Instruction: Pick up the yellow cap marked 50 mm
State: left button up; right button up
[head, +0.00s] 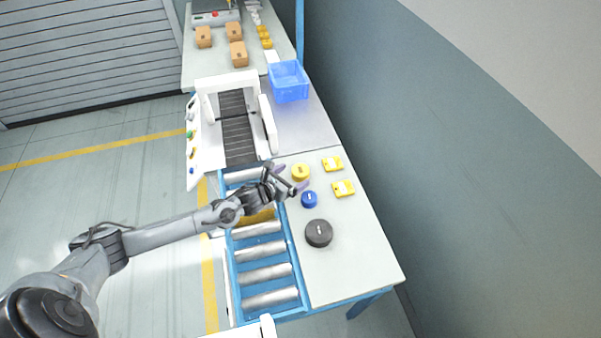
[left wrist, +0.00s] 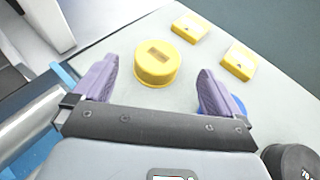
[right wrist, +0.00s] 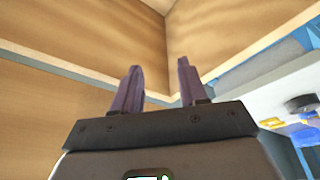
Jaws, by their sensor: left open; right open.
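The round yellow cap (head: 301,172) stands on the bench top to the right of the roller conveyor. In the left wrist view the yellow cap (left wrist: 157,68) shows between and ahead of my left fingers, with a small label too small to read. My left gripper (head: 290,178) is open and empty, with its purple fingers close to the cap; I cannot tell whether they touch it. My right gripper (right wrist: 158,68) is open and empty, facing brown wood-like panels; it is not visible in the head view.
A blue cap (head: 309,200) and a larger black cap (head: 318,234) stand nearby. Two flat yellow blocks (head: 332,163) (head: 343,188) lie to the right. A blue crate (head: 288,82) stands farther back. The front of the bench is clear. Something yellow (head: 256,216) lies on the rollers, partly behind my arm.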

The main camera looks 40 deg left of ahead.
aim_at(300, 170)
pick_arm(q)
jog(key=shift+b+x, duration=0.45)
jog(key=shift+x, duration=2.4)
jog(key=shift+a, duration=0.15)
jog(key=c, duration=1)
jog(key=shift+r, duration=0.15)
